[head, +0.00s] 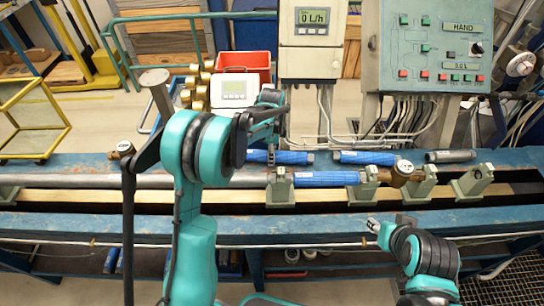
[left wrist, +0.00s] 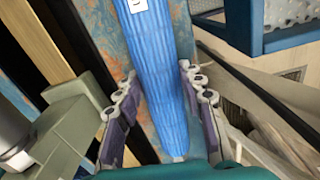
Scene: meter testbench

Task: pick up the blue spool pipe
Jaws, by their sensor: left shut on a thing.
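A blue spool pipe (head: 292,158) lies along the far blue edge of the bench, partly hidden by my left arm. My left gripper (head: 274,138) is over it, mostly hidden behind my own wrist. In the left wrist view the blue pipe (left wrist: 158,85) runs between the two fingers of my left gripper (left wrist: 155,110), which is shut on it. A second blue pipe (head: 365,158) lies to its right on the same edge. A third blue pipe (head: 325,179) sits in line between the clamps. My right gripper (head: 373,226) is in front of the bench, small and unclear.
Green-grey clamps (head: 280,187) and a brass meter (head: 402,172) stand on the bench rail. A grey pipe piece (head: 450,156) lies at the right. A red crate (head: 245,64), a display unit (head: 312,35) and a control panel (head: 430,45) are behind.

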